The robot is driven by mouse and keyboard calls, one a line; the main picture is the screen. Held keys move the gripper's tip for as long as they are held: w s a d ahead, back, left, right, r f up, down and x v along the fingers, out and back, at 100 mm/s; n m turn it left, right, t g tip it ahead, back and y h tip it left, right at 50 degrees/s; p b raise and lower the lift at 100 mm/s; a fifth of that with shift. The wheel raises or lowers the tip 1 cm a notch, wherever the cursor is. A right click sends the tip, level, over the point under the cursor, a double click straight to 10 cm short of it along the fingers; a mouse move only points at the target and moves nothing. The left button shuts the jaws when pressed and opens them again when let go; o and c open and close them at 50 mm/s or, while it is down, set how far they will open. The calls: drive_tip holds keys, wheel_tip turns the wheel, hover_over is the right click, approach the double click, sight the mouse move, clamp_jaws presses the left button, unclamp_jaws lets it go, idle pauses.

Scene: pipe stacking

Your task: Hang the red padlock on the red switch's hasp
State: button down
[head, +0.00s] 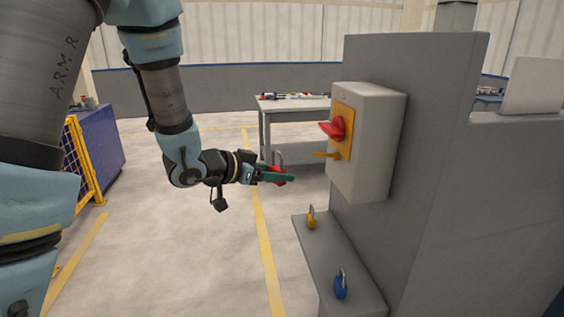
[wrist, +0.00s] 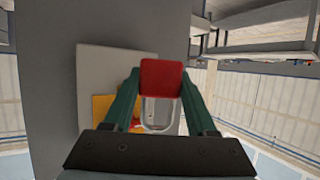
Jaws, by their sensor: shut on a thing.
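The red padlock (wrist: 161,76) is between the two green fingers of my gripper (wrist: 158,88) in the wrist view, its silver shackle showing below the body. In the head view my gripper (head: 287,178) is shut on the padlock (head: 277,169), shackle upward, in the air left of the switch box. The red switch (head: 333,129) sits on a yellow plate on the grey box (head: 372,140). The yellow hasp (head: 326,155) sticks out to the left below the switch. The padlock is apart from the hasp, lower and to its left. In the wrist view the yellow plate (wrist: 102,107) is partly hidden behind the left finger.
A yellow padlock (head: 311,217) and a blue padlock (head: 341,285) stand on the grey ledge (head: 325,250) below the box. A grey wall panel (head: 430,150) carries the box. A workbench (head: 290,106) with tools stands behind. The floor left of the ledge is clear.

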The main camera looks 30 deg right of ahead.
drive_tip(key=shift+s+d+r+m+g, duration=0.3)
drive_tip(key=shift+s+d+r, duration=0.15)
drive_tip(key=shift+s+r, duration=0.2)
drive_tip(key=shift+s+d+f+b, duration=0.25)
drive_tip(key=shift+s+d, duration=0.3)
drive_tip(key=shift+d, duration=0.9)
drive_tip(key=shift+s+d+f+b, duration=0.1)
drive_tip(key=shift+s+d+b, duration=0.35)
drive_tip(key=shift+d, duration=1.05)
drive_tip(key=shift+s+d+f+b, duration=0.15)
drive_tip(key=shift+s+d, duration=0.55)
drive_tip(key=shift+d, duration=0.75)
drive_tip(key=shift+d+f, duration=0.15)
drive_tip(key=shift+d, duration=0.05)
drive_tip(key=shift+s+d, duration=0.1)
drive_tip(key=shift+s, duration=0.1)
